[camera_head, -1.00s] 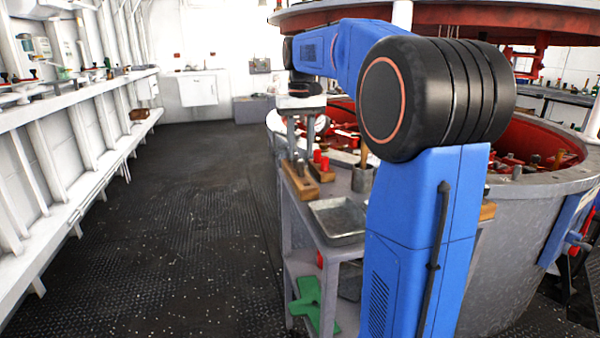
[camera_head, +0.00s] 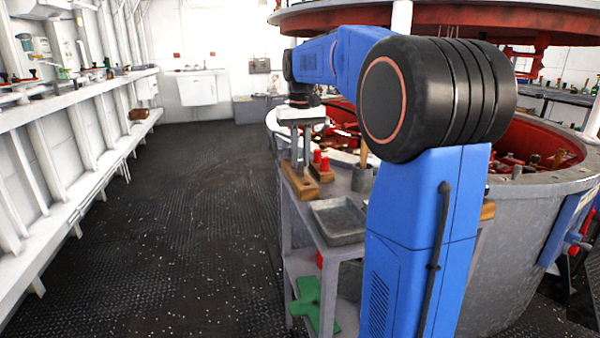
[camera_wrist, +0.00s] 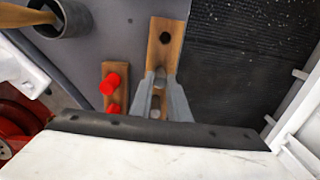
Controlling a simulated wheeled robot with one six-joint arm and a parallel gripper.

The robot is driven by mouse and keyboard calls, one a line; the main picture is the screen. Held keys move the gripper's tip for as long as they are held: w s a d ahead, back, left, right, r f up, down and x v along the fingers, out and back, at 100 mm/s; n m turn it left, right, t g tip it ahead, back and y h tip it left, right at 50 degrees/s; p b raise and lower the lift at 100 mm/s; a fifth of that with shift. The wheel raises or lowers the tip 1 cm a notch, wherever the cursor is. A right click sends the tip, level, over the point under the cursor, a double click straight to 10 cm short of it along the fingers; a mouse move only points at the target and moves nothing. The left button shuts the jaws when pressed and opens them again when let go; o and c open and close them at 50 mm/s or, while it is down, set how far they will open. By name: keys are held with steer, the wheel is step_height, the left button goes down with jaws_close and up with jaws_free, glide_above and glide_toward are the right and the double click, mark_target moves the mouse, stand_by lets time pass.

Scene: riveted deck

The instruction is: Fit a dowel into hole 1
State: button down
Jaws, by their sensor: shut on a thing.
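My gripper (camera_head: 301,166) points down over a long wooden block (camera_head: 302,190) on the grey cart. In the wrist view its fingers (camera_wrist: 158,92) are closed around a small pale piece (camera_wrist: 155,113), apparently a dowel, mostly hidden by the fingers. The fingers overlap the near part of the wooden block, which also shows in the wrist view (camera_wrist: 164,58) with one dark open hole (camera_wrist: 166,38) beyond the fingertips. I cannot tell whether the held piece touches the block or enters a hole. Two red dowels (camera_wrist: 110,84) stand in a shorter wooden block beside it.
A metal tray (camera_head: 338,238) lies nearer on the cart. A grey cup (camera_head: 362,179) holding a wooden handle stands to the right, and shows in the wrist view (camera_wrist: 72,20). A large round vat (camera_head: 540,215) is behind. The floor at left is clear.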

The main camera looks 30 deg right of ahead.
steer(key=shift+r, duration=0.2)
steer(key=shift+r, duration=0.4)
steer(key=shift+r, duration=0.3)
steer(key=shift+r, duration=0.4)
steer(key=shift+r, duration=0.3)
steer(key=shift+r, duration=0.4)
steer(key=shift+r, duration=0.3)
steer(key=shift+r, duration=0.35)
